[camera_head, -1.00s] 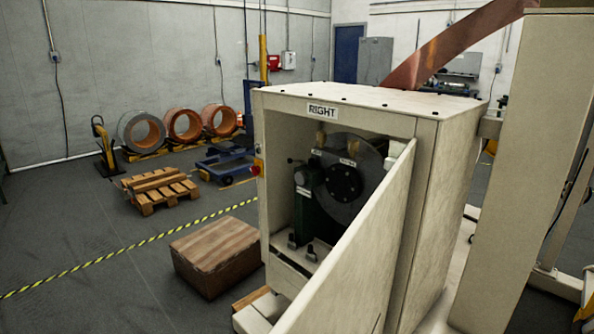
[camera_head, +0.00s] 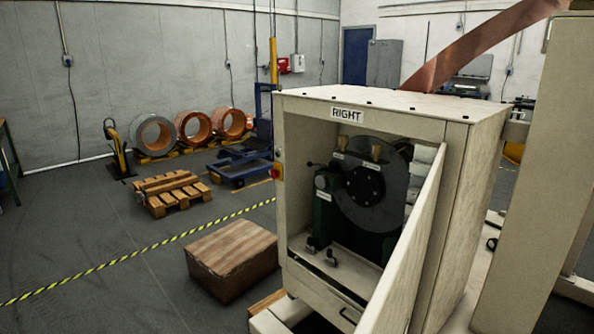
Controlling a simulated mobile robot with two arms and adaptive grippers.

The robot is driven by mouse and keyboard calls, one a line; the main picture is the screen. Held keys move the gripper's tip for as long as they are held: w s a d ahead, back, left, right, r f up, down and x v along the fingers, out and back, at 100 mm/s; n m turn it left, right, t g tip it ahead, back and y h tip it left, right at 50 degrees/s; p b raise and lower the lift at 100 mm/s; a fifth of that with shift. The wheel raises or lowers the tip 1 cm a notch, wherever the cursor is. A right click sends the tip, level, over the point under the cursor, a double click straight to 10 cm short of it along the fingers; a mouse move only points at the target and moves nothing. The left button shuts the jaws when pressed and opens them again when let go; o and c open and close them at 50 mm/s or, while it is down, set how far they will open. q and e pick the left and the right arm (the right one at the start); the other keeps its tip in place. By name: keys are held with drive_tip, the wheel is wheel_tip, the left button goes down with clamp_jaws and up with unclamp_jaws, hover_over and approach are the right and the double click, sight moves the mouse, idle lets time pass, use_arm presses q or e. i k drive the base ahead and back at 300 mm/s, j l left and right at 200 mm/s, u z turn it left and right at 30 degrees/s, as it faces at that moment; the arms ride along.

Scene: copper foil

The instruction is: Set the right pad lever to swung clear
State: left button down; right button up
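A cream cabinet with a RIGHT label (camera_head: 347,114) stands in front of me, its front opening showing. Inside is a dark disc (camera_head: 372,186) on a dark green housing (camera_head: 328,206), with small white tags whose text I cannot read. A short lever with a dark knob (camera_head: 312,164) sticks out left of the disc; I cannot tell whether it is the pad lever. Two brass-coloured parts (camera_head: 376,150) sit at the disc's top. Neither of my grippers is in view.
The cabinet's open door (camera_head: 415,245) swings toward me and hides the right part of the interior. A brown box (camera_head: 232,258) stands on the floor left of the cabinet. Wooden pallets (camera_head: 178,195), a blue cart (camera_head: 240,165) and copper coils (camera_head: 192,127) are farther back.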

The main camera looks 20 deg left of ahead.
sight(310, 165)
drive_tip(key=i+j, duration=0.1)
drive_tip(key=j, duration=0.3)
drive_tip(key=i+j, duration=0.1)
drive_tip(key=j, duration=0.3)
drive_tip(key=i+j, duration=0.1)
drive_tip(key=j, duration=0.7)
drive_tip(key=i+j, duration=0.15)
drive_tip(key=j, duration=0.25)
drive_tip(key=i+u, duration=0.1)
drive_tip(key=i, duration=0.9)
drive_tip(key=i+l, duration=0.55)
drive_tip(key=l, duration=0.2)
